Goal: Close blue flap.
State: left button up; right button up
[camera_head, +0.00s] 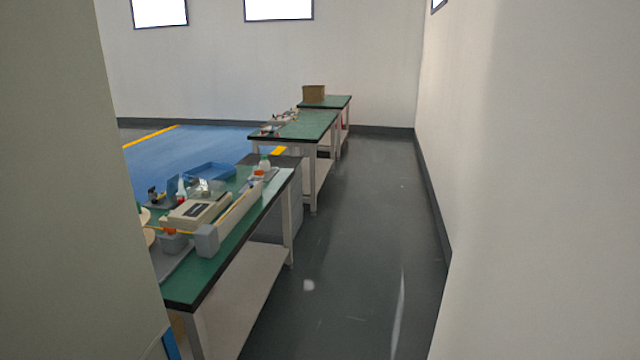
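I cannot make out the blue flap for sure. A small upright blue piece (172,186) shows among the equipment on the nearest green-topped table (183,289); I cannot tell whether it is the flap. A narrow blue edge (171,344) also shows at the lower left, mostly hidden by the large grey-green surface (60,180). Neither of my grippers is in view.
A beige device (198,209), a long pale rail-like part (238,208) and a blue tray (211,170) are on the nearest table. Two more tables stand behind, the farthest with a cardboard box (314,93). Clear dark floor (355,240) runs between the tables and the right wall (540,180).

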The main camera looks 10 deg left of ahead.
aim_at(172, 183)
jog(key=i+u, duration=0.5)
jog(key=i+l+u, duration=0.15)
jog(key=i+u, duration=0.45)
jog(key=u, duration=0.25)
jog(key=i+l+u, duration=0.15)
jog(key=u, duration=0.25)
jog(key=i+l+u, duration=0.15)
jog(key=u, duration=0.2)
jog(key=i+l+u, duration=0.15)
jog(key=l+u, duration=0.2)
jog(key=i+l+u, duration=0.1)
jog(key=l+u, duration=0.2)
